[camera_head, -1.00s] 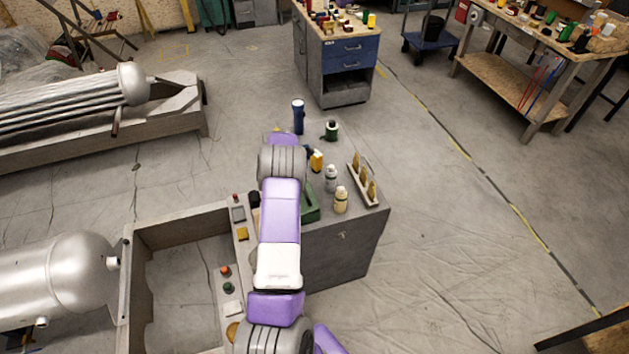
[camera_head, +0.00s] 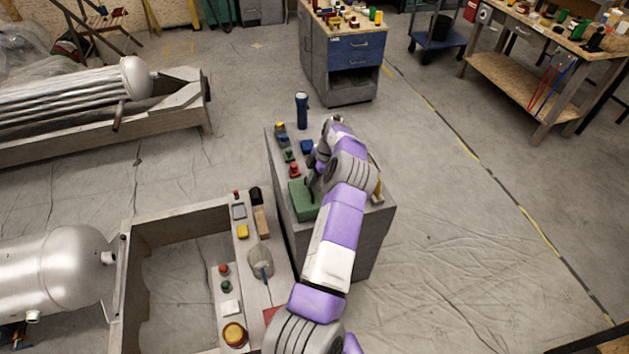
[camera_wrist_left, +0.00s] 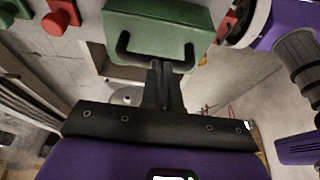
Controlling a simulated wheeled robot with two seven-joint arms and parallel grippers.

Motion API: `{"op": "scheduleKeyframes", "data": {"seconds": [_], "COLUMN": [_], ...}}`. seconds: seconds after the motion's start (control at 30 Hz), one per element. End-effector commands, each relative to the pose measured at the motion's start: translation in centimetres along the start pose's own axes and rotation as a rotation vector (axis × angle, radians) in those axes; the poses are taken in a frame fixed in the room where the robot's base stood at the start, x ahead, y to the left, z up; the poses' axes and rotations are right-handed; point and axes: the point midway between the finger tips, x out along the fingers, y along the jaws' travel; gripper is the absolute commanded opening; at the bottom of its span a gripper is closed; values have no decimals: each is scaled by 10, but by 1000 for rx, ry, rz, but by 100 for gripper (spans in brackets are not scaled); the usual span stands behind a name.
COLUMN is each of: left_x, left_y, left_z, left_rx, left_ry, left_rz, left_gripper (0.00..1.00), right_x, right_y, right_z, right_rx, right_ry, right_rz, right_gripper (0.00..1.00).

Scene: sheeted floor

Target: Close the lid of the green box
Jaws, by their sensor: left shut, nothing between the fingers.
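The green box (camera_head: 300,203) stands on the grey cabinet top near its left front edge, partly hidden by my left arm. My left gripper (camera_head: 312,182) is at the box's right side, small and partly hidden by its own wrist. In the left wrist view, a green face of the box (camera_wrist_left: 160,22) with a dark curved handle (camera_wrist_left: 124,46) fills the top middle. My gripper's shut, empty fingers (camera_wrist_left: 160,72) are just at that handle; whether they touch is unclear. I cannot tell how far the lid is open. My right gripper is not in view.
A panel with buttons (camera_head: 245,290) lies to the left. Open floor lies to the right of the cabinet.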

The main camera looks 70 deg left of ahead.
Motion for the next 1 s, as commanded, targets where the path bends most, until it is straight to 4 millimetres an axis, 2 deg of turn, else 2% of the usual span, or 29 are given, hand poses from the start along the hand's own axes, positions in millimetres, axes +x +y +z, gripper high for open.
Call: {"op": "scheduleKeyframes", "data": {"seconds": [0.67, 0.77, 0.93, 1.0], "left_x": [-2, -12, -43, -58], "left_y": [0, 1, 2, 2], "left_z": [-1, -6, -24, -14], "left_rx": [-1, -2, -6, -1], "left_ry": [-1, -2, -4, -4], "left_rz": [1, 1, 1, 5], "left_gripper": [0, 0, 0, 0], "right_x": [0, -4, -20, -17], "right_y": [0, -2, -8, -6], "right_z": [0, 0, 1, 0], "right_rx": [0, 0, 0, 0], "right_ry": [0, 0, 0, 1], "right_rz": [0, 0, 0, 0], "right_gripper": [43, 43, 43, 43]}}
